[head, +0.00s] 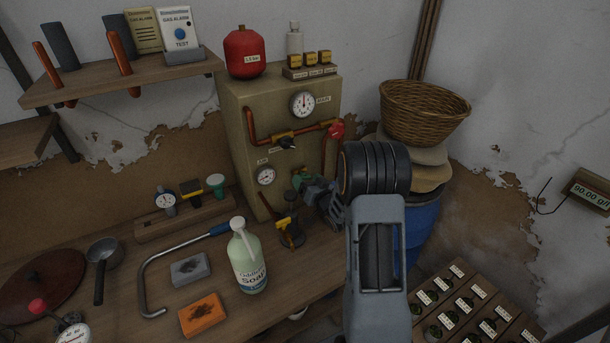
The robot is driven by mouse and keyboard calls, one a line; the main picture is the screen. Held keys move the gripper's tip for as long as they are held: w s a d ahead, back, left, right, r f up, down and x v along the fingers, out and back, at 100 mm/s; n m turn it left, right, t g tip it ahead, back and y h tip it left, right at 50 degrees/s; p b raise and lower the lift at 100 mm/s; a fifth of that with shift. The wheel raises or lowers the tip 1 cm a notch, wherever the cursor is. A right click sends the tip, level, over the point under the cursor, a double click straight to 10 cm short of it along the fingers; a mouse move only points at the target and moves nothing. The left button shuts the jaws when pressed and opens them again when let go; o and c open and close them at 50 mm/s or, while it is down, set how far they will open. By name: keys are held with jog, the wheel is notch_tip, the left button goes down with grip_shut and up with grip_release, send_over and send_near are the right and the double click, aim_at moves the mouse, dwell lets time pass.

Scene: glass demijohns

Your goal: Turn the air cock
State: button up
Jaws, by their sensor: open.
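A beige cabinet (237,112) stands at the back of the bench with copper pipes and two round gauges on its front. A black-handled cock (287,143) sits on the upper pipe, with a small label beside it. A red handle (336,130) is at that pipe's right end. A dark green fitting (300,179) is lower down; I cannot tell which of these is the air cock. My gripper (316,193) is open at the cabinet's lower right, close to the green fitting. I cannot tell whether they touch. My arm hides part of the cabinet's right side.
A brass-and-black fitting (289,232) stands on the bench just below my gripper. A soap bottle (247,258) stands in front. A blue barrel (421,222) with a wicker basket (424,112) above is at the right.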

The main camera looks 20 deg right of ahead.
jog(key=shift+w+a, duration=0.1)
jog(key=shift+w, duration=0.9)
